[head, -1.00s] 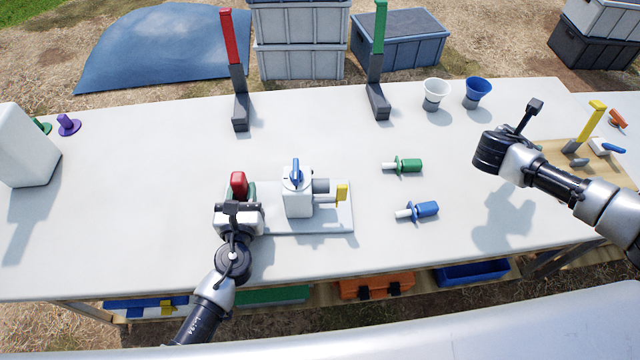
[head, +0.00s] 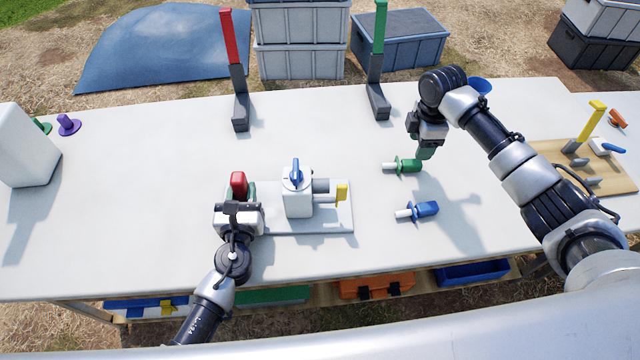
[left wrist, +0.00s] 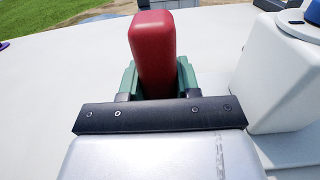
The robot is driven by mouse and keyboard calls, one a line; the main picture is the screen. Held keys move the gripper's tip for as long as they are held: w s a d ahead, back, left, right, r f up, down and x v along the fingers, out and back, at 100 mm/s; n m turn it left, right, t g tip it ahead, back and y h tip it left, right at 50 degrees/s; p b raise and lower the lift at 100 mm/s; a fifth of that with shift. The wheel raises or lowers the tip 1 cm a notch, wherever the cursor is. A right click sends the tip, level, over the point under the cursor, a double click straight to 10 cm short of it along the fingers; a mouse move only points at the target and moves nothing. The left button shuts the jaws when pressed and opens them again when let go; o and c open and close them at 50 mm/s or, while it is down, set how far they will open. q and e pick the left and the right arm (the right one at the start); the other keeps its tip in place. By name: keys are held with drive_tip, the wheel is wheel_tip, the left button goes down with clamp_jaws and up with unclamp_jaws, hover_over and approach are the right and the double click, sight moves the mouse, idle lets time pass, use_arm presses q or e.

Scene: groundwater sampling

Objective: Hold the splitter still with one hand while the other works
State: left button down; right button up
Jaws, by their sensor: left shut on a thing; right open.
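The splitter is a white block (head: 298,199) with a blue lever on top, a grey side port and a yellow handle (head: 342,192) at its right, on a pale base plate. A red upright grip (head: 239,183) stands at its left; it also shows in the left wrist view (left wrist: 153,45). My left gripper (head: 243,193) is shut on the red grip, its green fingers on both sides of it. My right gripper (head: 425,152) is open, just behind and above the green plug (head: 408,165). A blue plug (head: 425,209) lies in front of the green one.
Red (head: 229,40) and green (head: 379,30) posts stand at the back. A blue cup (head: 480,84) is partly behind my right arm. A wooden board (head: 622,177) with a yellow handle is at right, a white container (head: 22,145) at left. The front left tabletop is clear.

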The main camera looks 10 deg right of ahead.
sight(414, 162)
wheel_tip(414, 162, down, 7)
drive_tip(key=shift+f, duration=0.2)
idle(0.3)
drive_tip(key=c, duration=0.9)
drive_tip(key=shift+o, duration=0.2)
drive_tip(key=shift+r, duration=3.55)
drive_tip(key=s+a, duration=0.2)
drive_tip(key=s, duration=0.1)
drive_tip(key=s+a, duration=0.5)
drive_tip(key=s, duration=0.1)
drive_tip(key=shift+s+a+f, duration=0.2)
drive_tip(key=shift+a+f, duration=0.05)
drive_tip(key=shift+f, duration=0.1)
